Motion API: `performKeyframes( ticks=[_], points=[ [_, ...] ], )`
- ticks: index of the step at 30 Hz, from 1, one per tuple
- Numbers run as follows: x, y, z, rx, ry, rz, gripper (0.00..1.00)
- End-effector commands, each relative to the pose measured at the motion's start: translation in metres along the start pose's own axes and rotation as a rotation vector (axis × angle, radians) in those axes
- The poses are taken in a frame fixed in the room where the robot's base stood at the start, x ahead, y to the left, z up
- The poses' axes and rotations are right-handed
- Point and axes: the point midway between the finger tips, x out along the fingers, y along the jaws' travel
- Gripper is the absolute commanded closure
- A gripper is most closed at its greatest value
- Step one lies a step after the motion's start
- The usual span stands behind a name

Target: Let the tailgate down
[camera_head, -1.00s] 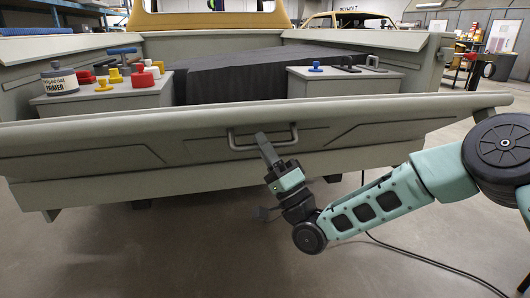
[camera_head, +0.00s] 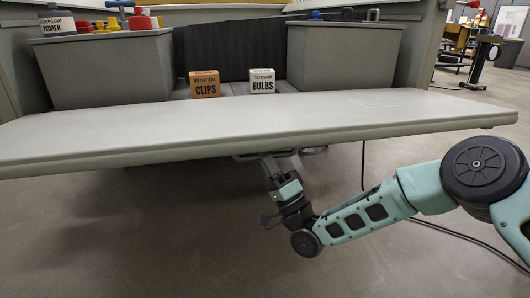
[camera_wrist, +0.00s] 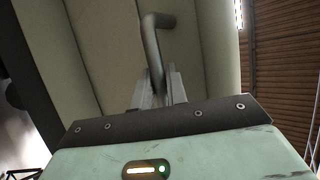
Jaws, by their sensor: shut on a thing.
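The tailgate (camera_head: 260,122) is a wide grey-green panel. In the head view it is swung down, and its inner face shows as a nearly flat shelf at the back of the truck bed. My gripper (camera_head: 268,158) reaches up from below to its outer face. The gripper is shut on the tailgate handle, a bent metal bar that shows in the wrist view (camera_wrist: 152,45). In the head view most of the handle is hidden under the tailgate edge. The fingers (camera_wrist: 158,88) close around the bar near one end.
A clips box (camera_head: 205,84) and a bulbs box (camera_head: 262,81) stand in the bed just behind the tailgate. Grey side bins (camera_head: 105,72) hold a primer can (camera_head: 57,22) and colored knobs. A black cable (camera_head: 440,226) lies on the floor. Floor below the tailgate looks clear.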

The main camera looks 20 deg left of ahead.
Motion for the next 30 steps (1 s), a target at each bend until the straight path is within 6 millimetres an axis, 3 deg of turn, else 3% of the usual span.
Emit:
performKeyframes(
  ticks=[15,16,18,30],
  points=[
    [-0.0016,0.0067,-0.0019,-0.006,0.005,0.006,1.0],
    [-0.0015,0.0066,-0.002,-0.006,0.006,0.006,0.8],
    [-0.0015,0.0064,-0.0017,-0.005,0.005,0.006,0.64],
    [-0.0106,0.0056,0.0,-0.003,0.002,0.004,0.64]
  ],
)
